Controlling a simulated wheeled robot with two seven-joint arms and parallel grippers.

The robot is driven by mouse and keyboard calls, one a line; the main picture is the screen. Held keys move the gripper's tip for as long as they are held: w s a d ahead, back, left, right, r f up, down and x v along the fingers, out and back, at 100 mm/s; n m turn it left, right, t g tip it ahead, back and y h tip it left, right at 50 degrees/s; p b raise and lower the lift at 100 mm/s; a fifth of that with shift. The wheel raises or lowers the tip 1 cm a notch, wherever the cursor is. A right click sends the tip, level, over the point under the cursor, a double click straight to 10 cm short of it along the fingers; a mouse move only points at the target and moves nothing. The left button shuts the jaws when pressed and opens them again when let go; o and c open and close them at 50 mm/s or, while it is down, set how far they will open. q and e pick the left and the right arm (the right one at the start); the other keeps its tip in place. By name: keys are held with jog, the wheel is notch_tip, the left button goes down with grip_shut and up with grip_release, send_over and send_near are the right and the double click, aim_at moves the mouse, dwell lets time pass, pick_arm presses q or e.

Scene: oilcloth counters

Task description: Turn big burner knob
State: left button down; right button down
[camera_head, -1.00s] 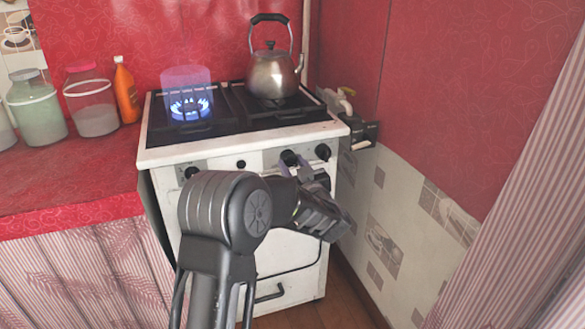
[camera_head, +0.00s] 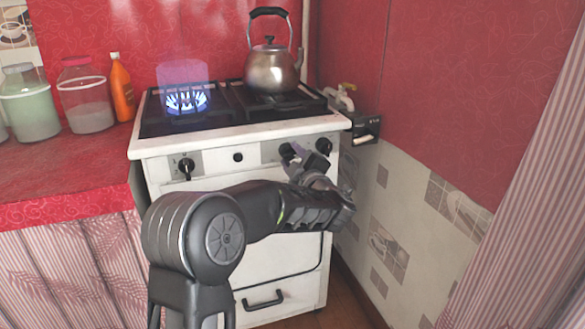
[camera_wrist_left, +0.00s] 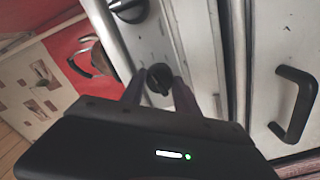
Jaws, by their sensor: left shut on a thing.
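The white stove (camera_head: 235,140) has a row of dark knobs along its front panel. My left gripper (camera_head: 294,158) is at the knob (camera_head: 287,151) right of the panel's middle and is shut on it. In the left wrist view, this knob (camera_wrist_left: 158,76) sits between the two fingers (camera_wrist_left: 157,93), partly covered by them. A second knob (camera_head: 324,146) is just to its right, and another knob (camera_head: 187,167) is at the panel's left. The left burner (camera_head: 186,102) shows a blue flame inside a translucent bluish cylinder. My right gripper is out of view.
A metal kettle (camera_head: 271,72) stands on the right rear of the stove. Jars (camera_head: 86,97) and an orange bottle (camera_head: 122,90) stand on the red counter (camera_head: 70,175) at left. The oven handle (camera_head: 263,300) is low on the front. A tiled wall (camera_head: 405,220) bounds the right.

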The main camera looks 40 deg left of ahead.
pick_arm(q)
jog(key=n+b, duration=0.6)
jog(key=shift+f, duration=0.25)
jog(key=n+b, duration=0.2)
jog(key=n, duration=0.1)
jog(key=shift+b, duration=0.3)
jog(key=n+b, duration=0.2)
jog(key=shift+r+n, duration=0.1)
jog(key=shift+n, duration=0.3)
jog(key=shift+r+n+b, duration=0.2)
jog(key=shift+n+b, duration=0.15)
jog(key=shift+n, duration=1.45)
jog(key=c, duration=0.9)
grip_release()
jog(key=shift+d, duration=0.1)
